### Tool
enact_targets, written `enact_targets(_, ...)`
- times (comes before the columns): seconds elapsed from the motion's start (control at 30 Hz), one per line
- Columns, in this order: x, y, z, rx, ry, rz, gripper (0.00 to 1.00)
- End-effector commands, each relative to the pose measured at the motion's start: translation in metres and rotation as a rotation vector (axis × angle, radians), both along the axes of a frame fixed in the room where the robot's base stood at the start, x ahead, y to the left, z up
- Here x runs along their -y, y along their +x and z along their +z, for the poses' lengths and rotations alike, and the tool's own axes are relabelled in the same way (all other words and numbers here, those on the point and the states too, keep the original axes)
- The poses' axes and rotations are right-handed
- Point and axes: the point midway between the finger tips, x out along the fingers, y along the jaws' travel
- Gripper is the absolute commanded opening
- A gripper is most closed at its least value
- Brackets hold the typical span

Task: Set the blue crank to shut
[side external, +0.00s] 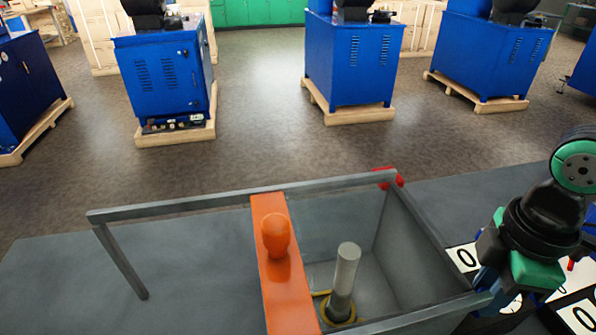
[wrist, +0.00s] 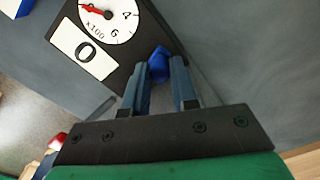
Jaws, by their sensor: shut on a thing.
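The blue crank (wrist: 158,65) shows in the wrist view as a small rounded blue piece between my fingertips, beside a dark panel. My gripper (wrist: 160,72) is shut on it, with one blue finger on each side. The rest of the crank is hidden, so I cannot tell its setting. In the side external view my gripper (side external: 487,283) is at the lower right, by the right wall of a grey metal frame. It hides the crank there.
A dial (wrist: 108,15) with a red needle and a white "0" card (wrist: 84,50) sit beside the crank. An orange slider (side external: 277,237) and a grey lever (side external: 345,270) stand left of my gripper. A red part (side external: 388,177) is at the frame's back corner. Blue cabinets (side external: 350,65) stand beyond.

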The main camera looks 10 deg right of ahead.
Motion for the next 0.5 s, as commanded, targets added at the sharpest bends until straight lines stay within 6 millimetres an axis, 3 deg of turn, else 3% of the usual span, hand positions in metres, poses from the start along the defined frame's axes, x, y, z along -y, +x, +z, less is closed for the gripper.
enact_targets(0.37, -0.0023, -0.0007, 0.0004, -0.001, 0.000, -0.056, 0.00)
enact_targets(0.4, -0.0023, -0.0007, 0.0004, -0.001, 0.000, -0.056, 0.34)
enact_targets(0.47, -0.0023, -0.0007, 0.0004, -0.001, 0.000, -0.056, 0.51)
enact_targets(0.5, -0.0023, -0.0007, 0.0004, -0.001, 0.000, -0.056, 0.55)
